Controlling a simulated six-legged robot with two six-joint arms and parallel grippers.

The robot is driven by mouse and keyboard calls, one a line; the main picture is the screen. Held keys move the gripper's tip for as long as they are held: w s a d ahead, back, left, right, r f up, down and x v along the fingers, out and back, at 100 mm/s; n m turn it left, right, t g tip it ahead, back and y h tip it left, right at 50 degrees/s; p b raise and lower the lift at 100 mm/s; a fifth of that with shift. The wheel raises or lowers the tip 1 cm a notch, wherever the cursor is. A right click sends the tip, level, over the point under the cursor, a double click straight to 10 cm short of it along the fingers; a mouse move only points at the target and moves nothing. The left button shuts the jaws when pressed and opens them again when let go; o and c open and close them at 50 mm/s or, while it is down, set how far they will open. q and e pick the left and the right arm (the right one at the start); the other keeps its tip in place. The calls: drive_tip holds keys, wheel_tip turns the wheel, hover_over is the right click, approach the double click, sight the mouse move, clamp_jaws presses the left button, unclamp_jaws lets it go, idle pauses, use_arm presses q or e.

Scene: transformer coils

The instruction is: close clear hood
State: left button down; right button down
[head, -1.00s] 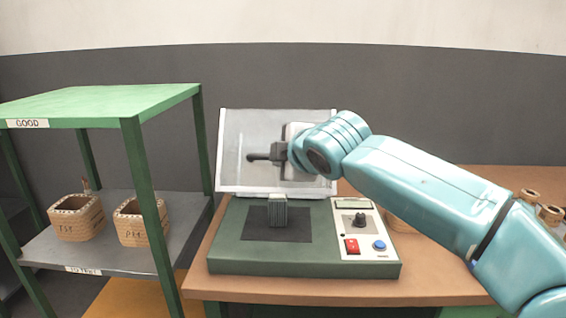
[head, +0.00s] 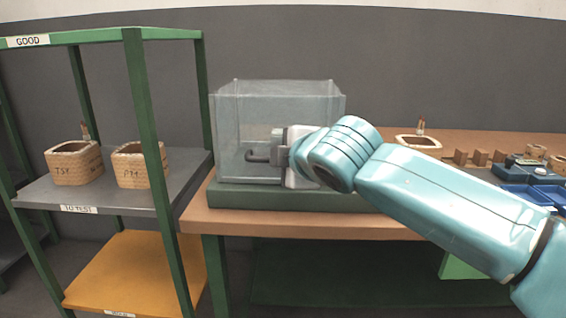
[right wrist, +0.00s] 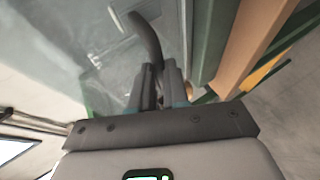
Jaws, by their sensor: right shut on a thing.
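The clear hood (head: 300,100) is a see-through box in the head view. It sits down over the green tester base (head: 230,197), its lower edge at or close to the base top; any small gap cannot be told. My right gripper (head: 268,156) is at the hood's front face, shut on the dark hood handle (head: 256,155). In the right wrist view the fingers (right wrist: 160,88) close around the curved handle (right wrist: 146,38), with the clear panel (right wrist: 85,45) behind. The control panel is hidden behind my arm and hood. My left gripper is not in view.
A green shelf rack (head: 135,95) stands left, with two wooden coils (head: 73,163) on its grey "TO TEST" shelf (head: 120,200). Another coil (head: 418,142), small wooden blocks (head: 480,157) and blue items (head: 530,180) lie on the bench right of my arm.

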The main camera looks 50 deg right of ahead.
drive_tip(key=f, duration=0.2)
drive_tip(key=shift+a+f, duration=0.25)
drive_tip(key=shift+f, duration=0.1)
drive_tip(key=c, duration=1.4)
unclamp_jaws()
drive_tip(key=shift+o, duration=1.4)
drive_tip(key=shift+s, duration=0.2)
drive_tip(key=shift+r, duration=0.1)
drive_tip(key=r+p+v, duration=0.1)
drive_tip(key=p+v, duration=0.6)
drive_tip(key=v, duration=0.9)
